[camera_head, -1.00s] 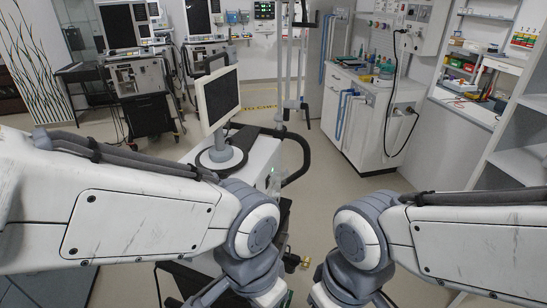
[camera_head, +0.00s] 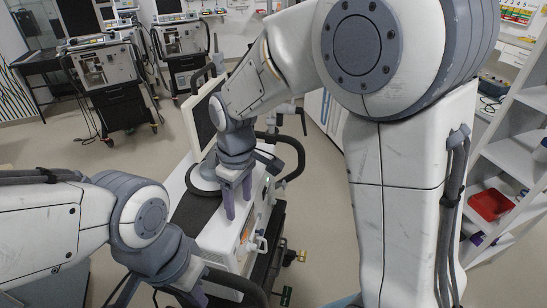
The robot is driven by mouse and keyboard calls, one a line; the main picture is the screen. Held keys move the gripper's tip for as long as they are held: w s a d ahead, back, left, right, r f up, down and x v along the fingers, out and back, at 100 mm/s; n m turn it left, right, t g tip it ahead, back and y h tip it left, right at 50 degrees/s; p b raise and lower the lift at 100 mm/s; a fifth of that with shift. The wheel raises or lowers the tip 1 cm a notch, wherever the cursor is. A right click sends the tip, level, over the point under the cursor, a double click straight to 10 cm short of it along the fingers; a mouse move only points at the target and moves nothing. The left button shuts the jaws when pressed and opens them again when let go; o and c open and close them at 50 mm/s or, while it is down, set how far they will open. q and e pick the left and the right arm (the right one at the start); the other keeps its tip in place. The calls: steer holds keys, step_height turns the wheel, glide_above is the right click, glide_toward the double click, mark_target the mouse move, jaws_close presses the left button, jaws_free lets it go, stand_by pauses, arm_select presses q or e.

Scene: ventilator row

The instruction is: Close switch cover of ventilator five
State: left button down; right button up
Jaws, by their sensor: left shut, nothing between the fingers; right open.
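A white ventilator (camera_head: 222,240) on a dark wheeled base stands in front of me, with a tilted monitor (camera_head: 204,112) on top. Its right-hand side carries an orange-edged panel (camera_head: 246,232) and white fittings (camera_head: 259,244). I cannot make out a switch cover or a number on it. My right gripper (camera_head: 238,204) is open and empty, its purple fingers pointing down over the ventilator's top near the panel. I cannot tell whether they touch it.
Other ventilators (camera_head: 105,75) stand at the back left. A black bar handle (camera_head: 290,150) curves out behind the near ventilator. White shelves with a red bin (camera_head: 490,204) stand at the right. The floor between is clear.

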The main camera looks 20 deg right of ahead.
steer(key=w+d+p, duration=0.4)
steer(key=w+d, duration=0.3)
steer(key=w, duration=0.3)
steer(key=n+p, duration=0.2)
steer(key=p, duration=0.1)
glide_toward(284, 182)
steer(key=shift+h, duration=0.3)
steer(key=f+p, duration=0.1)
steer(key=f, duration=0.1)
steer(key=f+p, duration=0.1)
steer(key=f, duration=0.2)
steer(key=f+p, duration=0.1)
steer(key=f, duration=0.1)
steer(key=shift+w+a+f, duration=0.1)
steer(key=shift+a+f, duration=0.05)
steer(key=shift+a, duration=0.1)
steer(key=shift+f+p, duration=0.3)
steer(key=shift+f, duration=0.3)
arm_select(q)
step_height(284, 182, up, 12)
steer(key=shift+r, duration=0.25)
arm_select(e)
jaws_close()
arm_select(q)
steer(key=shift+f, duration=0.1)
arm_select(e)
steer(key=shift+f, duration=0.1)
